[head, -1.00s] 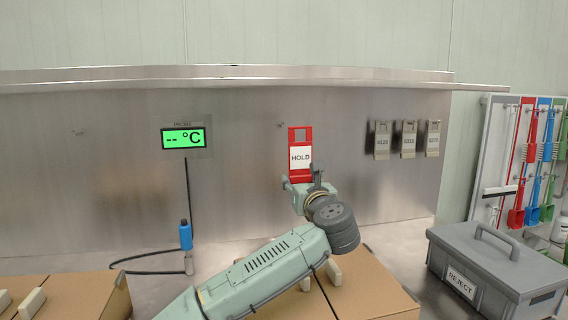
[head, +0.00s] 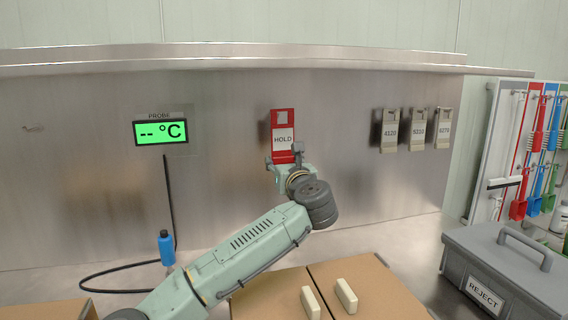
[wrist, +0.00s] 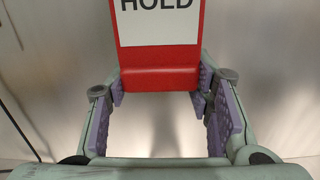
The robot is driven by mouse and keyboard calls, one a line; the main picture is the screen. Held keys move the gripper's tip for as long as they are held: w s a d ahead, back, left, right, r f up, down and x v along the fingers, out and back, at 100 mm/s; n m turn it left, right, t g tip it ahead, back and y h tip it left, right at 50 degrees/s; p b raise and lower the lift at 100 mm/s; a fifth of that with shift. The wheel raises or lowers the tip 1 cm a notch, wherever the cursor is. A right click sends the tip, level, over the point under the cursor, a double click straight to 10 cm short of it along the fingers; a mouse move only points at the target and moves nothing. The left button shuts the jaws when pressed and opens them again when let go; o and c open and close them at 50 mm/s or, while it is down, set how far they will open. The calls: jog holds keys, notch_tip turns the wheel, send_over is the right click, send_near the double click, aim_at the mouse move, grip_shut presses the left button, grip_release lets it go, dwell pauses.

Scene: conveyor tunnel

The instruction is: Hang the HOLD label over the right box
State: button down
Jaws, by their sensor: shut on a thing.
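The HOLD label (head: 283,126) is red with a white panel and a square opening near its top. It is upright with a slight tilt, in front of the steel wall. My gripper (head: 284,161) is shut on its lower part. In the wrist view my gripper (wrist: 159,88) has a finger at each side of the label's red lower edge (wrist: 160,78). The wall hook near the label is hidden behind it; I cannot tell whether they touch. The right box (head: 380,290) is brown cardboard with two pale blocks on top, below the label and partly behind my arm.
A green probe display (head: 161,131) is at the left, with a blue probe (head: 166,247) on a cable below. A grey REJECT bin (head: 510,270) stands at right. Another box (head: 50,310) is at lower left.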

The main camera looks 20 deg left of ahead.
jog(key=shift+w+a, duration=0.35)
jog(key=shift+w, duration=0.1)
jog(key=shift+w+a, duration=0.1)
jog(key=shift+w, duration=0.1)
dwell(0.4)
jog(key=shift+x, duration=2.65)
jog(key=shift+f+b, duration=0.4)
jog(key=shift+f, duration=0.55)
jog(key=c, duration=0.7)
grip_release()
